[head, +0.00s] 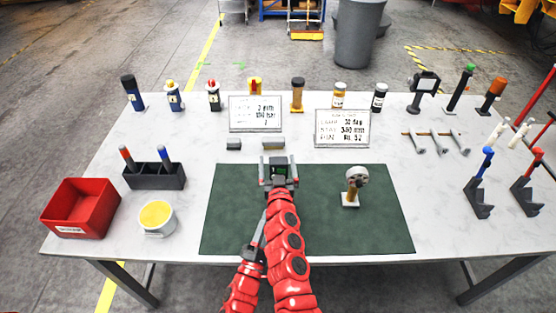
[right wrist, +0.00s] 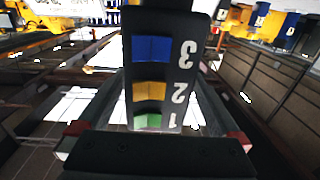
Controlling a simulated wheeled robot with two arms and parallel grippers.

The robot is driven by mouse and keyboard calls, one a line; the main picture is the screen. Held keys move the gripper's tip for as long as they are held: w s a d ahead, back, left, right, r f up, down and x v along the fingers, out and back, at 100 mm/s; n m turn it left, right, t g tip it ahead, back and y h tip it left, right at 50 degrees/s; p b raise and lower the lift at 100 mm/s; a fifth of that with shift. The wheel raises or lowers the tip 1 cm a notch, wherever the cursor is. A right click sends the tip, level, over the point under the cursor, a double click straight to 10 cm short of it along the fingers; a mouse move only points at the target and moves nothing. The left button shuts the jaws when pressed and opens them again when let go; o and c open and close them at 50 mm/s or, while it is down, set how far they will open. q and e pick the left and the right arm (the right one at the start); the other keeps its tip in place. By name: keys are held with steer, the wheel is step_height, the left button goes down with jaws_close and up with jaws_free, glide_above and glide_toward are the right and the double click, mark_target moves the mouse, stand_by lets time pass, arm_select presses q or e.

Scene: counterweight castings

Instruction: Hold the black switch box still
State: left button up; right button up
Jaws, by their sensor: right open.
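The black switch box (head: 278,170) stands at the back middle of the green mat (head: 225,215). In the right wrist view the switch box (right wrist: 150,30) shows blue, yellow and green squares marked 3, 2 and 1. My right gripper (head: 278,174) is open, with its fingers on either side of the box; in the right wrist view gaps show beside the box's lower part. My left gripper (head: 257,240) is low beside my right arm, over the mat's front part and partly hidden; its jaws are too unclear to read.
A mallet-like tool (head: 353,188) stands on the mat's right. Two grey blocks (head: 272,143) lie behind the mat. A red bin (head: 78,208), a yellow-filled tub (head: 157,217) and a black holder (head: 155,176) stand left. Signs (head: 342,128) and bottles (head: 297,95) line the back.

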steer(key=shift+w+d+r, duration=0.1)
steer(key=shift+w+d, duration=0.05)
steer(key=shift+w, duration=0.4)
